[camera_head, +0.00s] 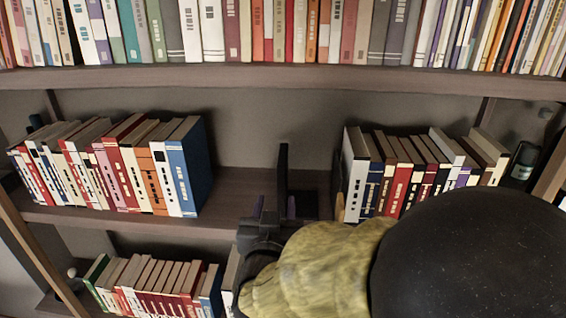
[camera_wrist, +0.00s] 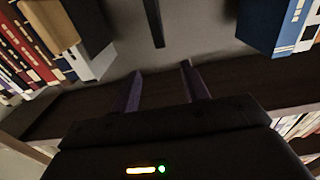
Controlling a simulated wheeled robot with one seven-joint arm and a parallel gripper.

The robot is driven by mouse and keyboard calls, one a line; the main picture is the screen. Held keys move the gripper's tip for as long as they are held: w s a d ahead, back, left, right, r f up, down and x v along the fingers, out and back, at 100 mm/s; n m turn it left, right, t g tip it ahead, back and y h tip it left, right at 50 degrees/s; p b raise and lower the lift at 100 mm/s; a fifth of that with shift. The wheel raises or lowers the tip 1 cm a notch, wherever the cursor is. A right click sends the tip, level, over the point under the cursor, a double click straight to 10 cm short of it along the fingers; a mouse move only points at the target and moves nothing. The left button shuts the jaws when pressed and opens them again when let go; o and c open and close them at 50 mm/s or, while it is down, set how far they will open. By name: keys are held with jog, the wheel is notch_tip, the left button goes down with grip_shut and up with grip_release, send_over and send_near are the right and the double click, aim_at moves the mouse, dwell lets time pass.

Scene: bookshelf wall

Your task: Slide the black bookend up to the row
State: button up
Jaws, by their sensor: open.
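The black bookend (camera_head: 283,168) stands upright on the middle shelf, in the gap between two rows of books. In the wrist view the bookend (camera_wrist: 154,22) shows as a thin dark upright strip beyond my fingertips. The left row ends at a tall blue book (camera_head: 189,170); the right row starts with a white book (camera_head: 354,172). Bare shelf lies on both sides of the bookend. My gripper (camera_head: 275,207) is open and empty in front of the bookend, its fingers (camera_wrist: 160,84) roughly lined up with it.
A tan rounded object (camera_wrist: 50,24) is by the white end book of the right row. A full row of books stands on the shelf above (camera_head: 250,76). More books (camera_head: 160,285) stand below. A dark jar (camera_head: 523,160) is at the far right.

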aim_at(282, 163)
jog(key=p, duration=0.2)
jog(key=w+p, duration=0.1)
jog(key=p, duration=0.1)
jog(key=shift+w+a+r, duration=0.1)
jog(key=shift+r, duration=0.2)
jog(key=shift+p, duration=0.45)
jog(key=w+p, duration=0.3)
jog(key=w, duration=0.2)
jog(key=w+p, duration=0.4)
jog(key=w, duration=0.1)
jog(key=w+d+p, duration=0.1)
jog(key=w+p, duration=0.2)
jog(key=w, duration=0.2)
jog(key=shift+w+f+p, duration=0.35)
jog(key=shift+p, duration=0.05)
grip_shut()
